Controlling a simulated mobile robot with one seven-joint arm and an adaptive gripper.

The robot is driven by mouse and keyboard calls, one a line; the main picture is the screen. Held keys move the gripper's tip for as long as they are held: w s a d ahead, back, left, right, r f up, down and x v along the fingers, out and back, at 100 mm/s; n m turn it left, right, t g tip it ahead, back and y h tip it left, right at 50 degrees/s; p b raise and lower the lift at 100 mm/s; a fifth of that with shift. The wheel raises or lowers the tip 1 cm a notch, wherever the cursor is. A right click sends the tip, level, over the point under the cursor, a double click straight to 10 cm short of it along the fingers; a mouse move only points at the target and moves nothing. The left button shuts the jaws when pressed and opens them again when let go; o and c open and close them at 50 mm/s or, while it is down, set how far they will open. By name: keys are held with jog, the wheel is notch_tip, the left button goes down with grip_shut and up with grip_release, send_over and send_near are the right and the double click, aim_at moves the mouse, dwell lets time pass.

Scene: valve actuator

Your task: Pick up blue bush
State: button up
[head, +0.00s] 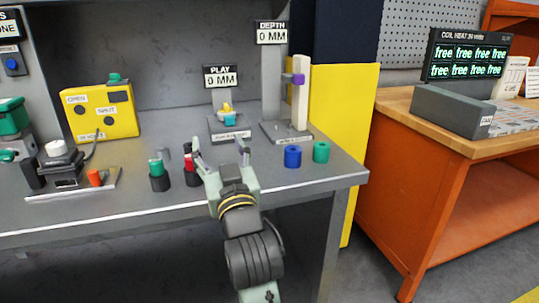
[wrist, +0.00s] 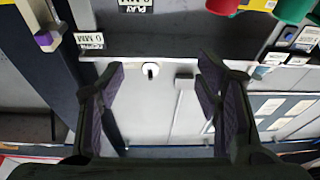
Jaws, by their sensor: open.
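The blue bush (head: 292,156) is a short, upright blue ring on the grey bench (head: 130,208), near the bench's right end in the head view. My gripper (head: 219,148) is open with nothing between its fingers, and it is to the left of the blue bush, apart from it. I cannot make out the blue bush in the wrist view.
A green bush (head: 321,151) stands close right of the blue one. Behind are the play gauge (head: 229,128) and the depth gauge (head: 299,105). Red (head: 193,170) and green (head: 156,169) pieces in black holders stand left of my gripper. A yellow box (head: 100,112) is farther left.

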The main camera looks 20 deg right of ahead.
aim_at(294, 153)
jog(key=s+d+f+m+g+h, duration=0.1)
jog(key=d+f+m+g+h, duration=0.15)
jog(key=d, duration=0.55)
jog(key=s+d+f+m+g+h, duration=0.1)
jog(key=s+d+f+h, duration=0.2)
jog(key=d, duration=0.5)
jog(key=x, duration=0.3)
jog(key=f+p+x, duration=0.1)
jog(key=x, duration=0.1)
jog(key=shift+w+d+f, duration=0.1)
jog(key=shift+w, duration=0.25)
jog(key=shift+p+x, duration=0.65)
jog(key=shift+x, duration=2.3)
jog(key=shift+c, duration=0.5)
jog(key=c, duration=1.2)
